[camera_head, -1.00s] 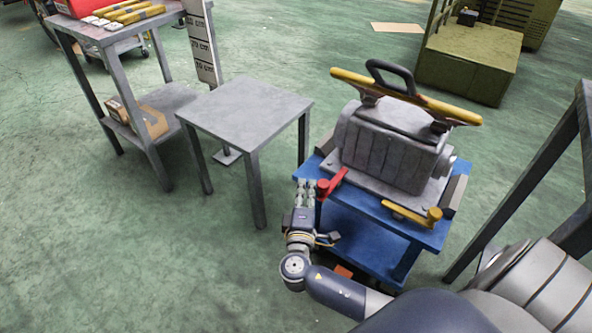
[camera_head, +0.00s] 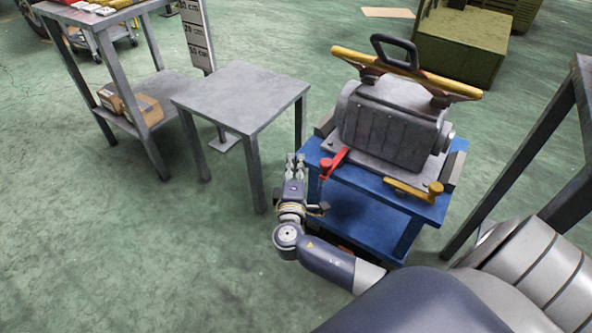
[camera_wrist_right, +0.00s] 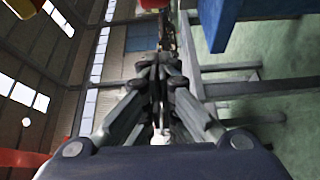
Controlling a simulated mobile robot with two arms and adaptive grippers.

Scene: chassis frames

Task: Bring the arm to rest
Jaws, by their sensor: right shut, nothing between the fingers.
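My right gripper (camera_head: 295,162) is at the left edge of the blue cart, beside the red handle. Its fingers are together and hold nothing. In the right wrist view the closed fingers (camera_wrist_right: 160,75) fill the middle, with a blue edge (camera_wrist_right: 225,20) at the upper right that looks like the cart. My right arm (camera_head: 330,262) comes in from the lower right, and its forearm lies in front of the cart. My left gripper does not show.
The blue cart (camera_head: 368,195) carries a grey machine block (camera_head: 390,125) with a yellow bar, a red handle (camera_head: 332,164) and a yellow handle (camera_head: 415,190). A bare grey table (camera_head: 242,95) stands left of it. A shelf table (camera_head: 150,95) is farther left. The floor at lower left is clear.

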